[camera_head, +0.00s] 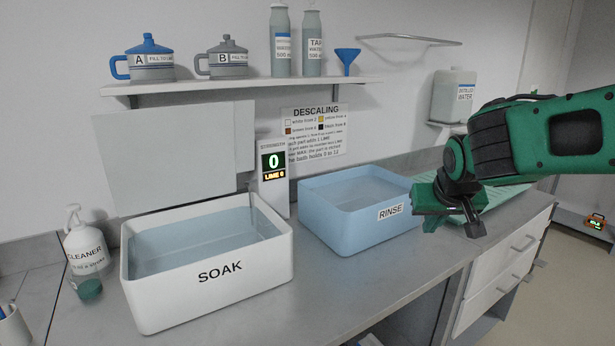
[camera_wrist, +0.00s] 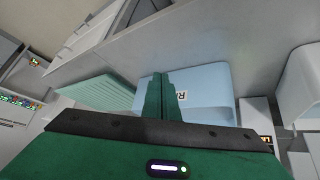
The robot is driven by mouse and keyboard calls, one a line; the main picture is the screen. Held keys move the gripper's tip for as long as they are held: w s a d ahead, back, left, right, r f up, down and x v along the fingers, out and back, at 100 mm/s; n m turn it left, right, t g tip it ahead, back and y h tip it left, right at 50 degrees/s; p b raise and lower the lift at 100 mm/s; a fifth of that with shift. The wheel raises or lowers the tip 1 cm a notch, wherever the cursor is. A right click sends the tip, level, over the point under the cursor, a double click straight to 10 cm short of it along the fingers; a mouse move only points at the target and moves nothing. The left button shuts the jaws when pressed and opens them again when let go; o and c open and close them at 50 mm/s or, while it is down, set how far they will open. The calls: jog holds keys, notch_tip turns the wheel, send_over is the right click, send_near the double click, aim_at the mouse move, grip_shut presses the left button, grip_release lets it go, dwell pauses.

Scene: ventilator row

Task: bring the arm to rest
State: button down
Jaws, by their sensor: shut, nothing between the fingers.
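My green and black arm reaches in from the right in the head view. My gripper (camera_head: 474,226) hangs over the right part of the counter, to the right of the blue RINSE basin (camera_head: 350,232) and in front of the pale green ribbed mat (camera_head: 505,199). In the wrist view my gripper (camera_wrist: 160,76) has its two green fingers together, with nothing seen between them. The RINSE basin (camera_wrist: 212,88) lies behind the fingers there, and the green mat (camera_wrist: 103,92) is to their left.
A white SOAK basin (camera_head: 215,273) stands left on the counter, beside a cleaner bottle (camera_head: 85,240). A small display (camera_head: 274,165) reads 0. A shelf (camera_head: 240,87) holds lidded pots, bottles and a funnel. A water container (camera_head: 454,96) is on the wall behind my arm.

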jog(key=s+d+f+m+g, duration=0.1)
jog(key=s+d+f+g, duration=0.1)
jog(key=s+d, duration=0.45)
jog(key=s+d+f+m+g, duration=0.1)
jog(key=s+d+f+m, duration=0.15)
jog(key=s+d, duration=0.35)
jog(key=s+f+m+g, duration=0.1)
jog(key=s+f+g, duration=0.1)
jog(key=s, duration=0.7)
jog(key=s+f+m+g+y, duration=0.1)
jog(key=s+f+g, duration=0.1)
jog(key=s, duration=0.8)
jog(key=shift+d+f+y, duration=0.3)
jog(key=shift+d+f, duration=0.1)
jog(key=shift+w+f, duration=0.25)
jog(key=shift+w, duration=0.35)
